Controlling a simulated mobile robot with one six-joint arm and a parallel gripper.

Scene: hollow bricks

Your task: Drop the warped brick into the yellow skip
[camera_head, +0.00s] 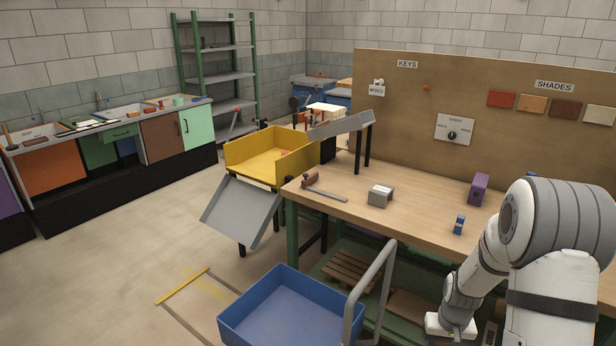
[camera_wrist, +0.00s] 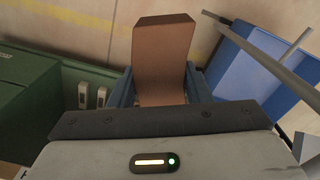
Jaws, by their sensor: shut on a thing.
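A brown brick (camera_wrist: 162,55) stands up between the two blue-grey fingers of my gripper (camera_wrist: 160,82) in the wrist view. The fingers touch its sides and its lower end is hidden behind the gripper body. Whether it is warped I cannot tell. In the head view my gripper (camera_head: 451,326) is low at the bottom right, in front of the workbench, and the brick does not show there. The yellow skip (camera_head: 250,148) is an open yellow tray beyond the bench's left end, far to the left of my gripper. A small reddish piece shows inside it.
A blue cart (camera_head: 290,312) with a grey handle stands left of my gripper; it also shows in the wrist view (camera_wrist: 243,75). The workbench (camera_head: 410,212) carries a grey block, a purple block and tools. Grey chutes flank the skip. Floor at left is open.

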